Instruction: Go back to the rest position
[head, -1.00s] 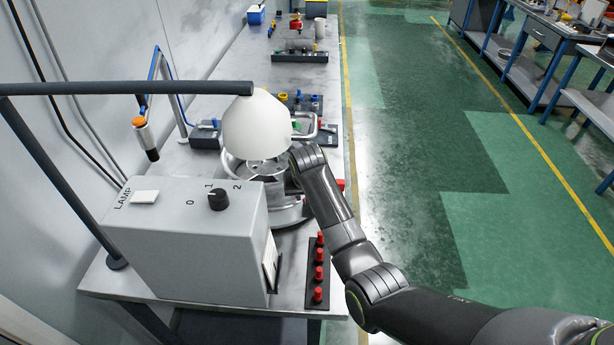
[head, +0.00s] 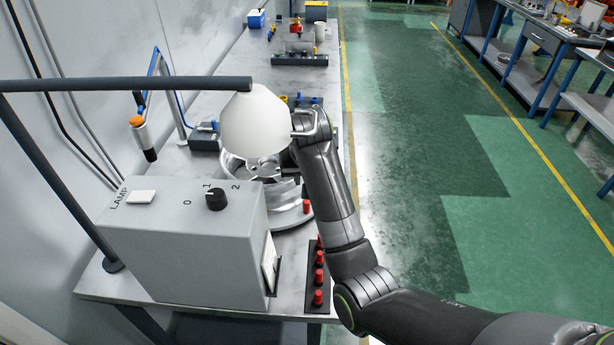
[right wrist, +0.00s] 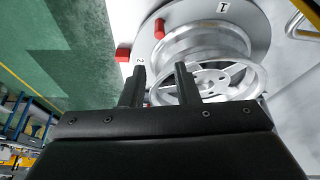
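In the head view my right arm comes in from the lower right, and its wrist (head: 314,150) is beside the lamp shade. Its fingers are hidden there. In the right wrist view my right gripper (right wrist: 160,70) has its two fingers apart with nothing between them. A silver spoked wheel (right wrist: 215,82) lies beyond the fingertips on a round grey base (right wrist: 255,22) marked 1 and 2. A red peg (right wrist: 159,29) stands beside the wheel. In the head view the wheel (head: 280,182) is partly hidden by the lamp shade. My left gripper is not in view.
A white lamp shade (head: 254,125) hangs over the wheel from a dark bar (head: 120,85). A grey lamp box (head: 185,245) stands in front. A black strip with several red pegs (head: 319,277) lies at the bench's right edge. The green floor (head: 420,180) is open.

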